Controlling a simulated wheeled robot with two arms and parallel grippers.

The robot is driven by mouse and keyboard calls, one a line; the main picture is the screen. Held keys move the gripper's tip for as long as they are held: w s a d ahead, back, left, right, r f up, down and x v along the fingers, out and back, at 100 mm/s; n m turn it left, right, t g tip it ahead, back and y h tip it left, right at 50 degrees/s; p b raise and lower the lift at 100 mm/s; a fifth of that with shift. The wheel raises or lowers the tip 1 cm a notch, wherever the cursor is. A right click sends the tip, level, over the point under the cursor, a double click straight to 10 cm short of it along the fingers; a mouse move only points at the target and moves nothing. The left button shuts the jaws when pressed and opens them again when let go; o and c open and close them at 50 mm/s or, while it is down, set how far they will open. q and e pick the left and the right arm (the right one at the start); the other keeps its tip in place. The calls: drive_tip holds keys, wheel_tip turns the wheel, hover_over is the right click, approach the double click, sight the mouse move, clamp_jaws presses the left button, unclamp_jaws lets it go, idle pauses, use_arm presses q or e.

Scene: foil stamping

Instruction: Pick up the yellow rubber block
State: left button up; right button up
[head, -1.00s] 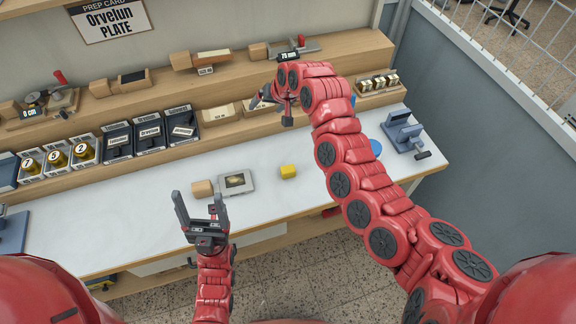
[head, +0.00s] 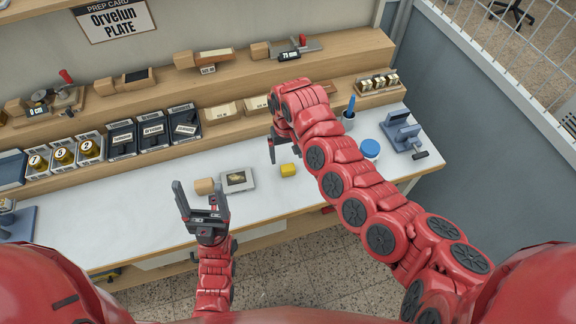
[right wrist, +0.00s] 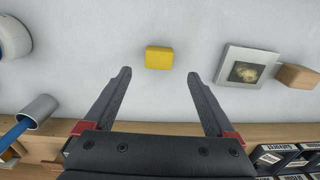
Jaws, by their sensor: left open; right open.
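The yellow rubber block (head: 288,170) lies on the white worktop (head: 140,205), right of a grey plate. In the right wrist view the block (right wrist: 159,57) sits just beyond the fingertips, centred between them and not touched. My right gripper (right wrist: 158,75) is open and empty; in the head view it (head: 283,146) is behind the block and partly hidden by my arm. My left gripper (head: 201,190) is open and empty, in front of the grey plate near the worktop's front edge.
The grey plate (head: 249,184) with a wooden block (head: 204,186) lies left of the yellow block. A blue-lidded jar (head: 370,149) and a cup with a blue handle (head: 348,117) stand right. Stepped wooden shelves with bins line the back.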

sight(288, 167)
drive_tip(key=shift+f, duration=0.75)
drive_tip(key=shift+f+p, duration=0.25)
drive_tip(key=shift+p, duration=0.25)
drive_tip(key=shift+s+d+f+p, duration=0.1)
drive_tip(key=shift+f+p, duration=0.4)
drive_tip(key=shift+f, duration=0.1)
drive_tip(key=shift+s+d+f+p, duration=0.1)
drive_tip(key=shift+f+p, duration=0.4)
drive_tip(key=shift+f, duration=0.85)
drive_tip(key=shift+w+f, duration=0.1)
drive_tip(key=shift+f, duration=0.45)
clamp_jaws()
drive_tip(key=shift+r, duration=0.1)
